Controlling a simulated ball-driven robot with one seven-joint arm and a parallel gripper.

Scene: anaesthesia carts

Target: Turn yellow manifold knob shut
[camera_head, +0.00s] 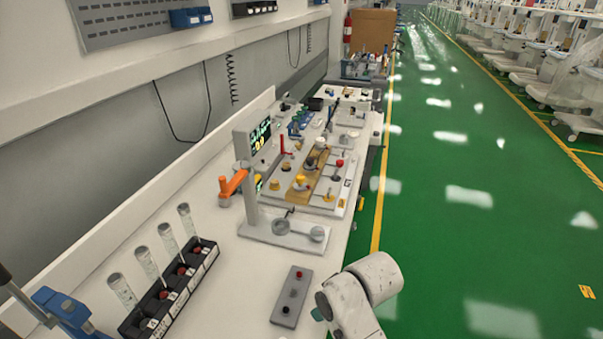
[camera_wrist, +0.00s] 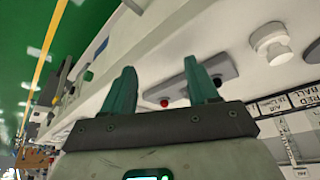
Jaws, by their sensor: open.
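A panel (camera_head: 287,200) with a brass-coloured plate (camera_head: 311,170) lies on the bench in the head view. A yellow knob (camera_head: 300,181) sits on the plate's near part, and a smaller yellow piece (camera_head: 274,185) is to its left. I cannot tell from here how the knob is turned. My gripper (camera_wrist: 162,82) shows in the wrist view with two green fingers spread apart and nothing between them. It is well nearer than the panel, by the bench's front edge. In the head view my pale arm hides most of it.
A grey button box (camera_head: 290,297) with a red button lies near my arm; it also shows beyond my fingers in the wrist view (camera_wrist: 219,68). A black tube rack (camera_head: 170,295) stands left. Green floor is clear right.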

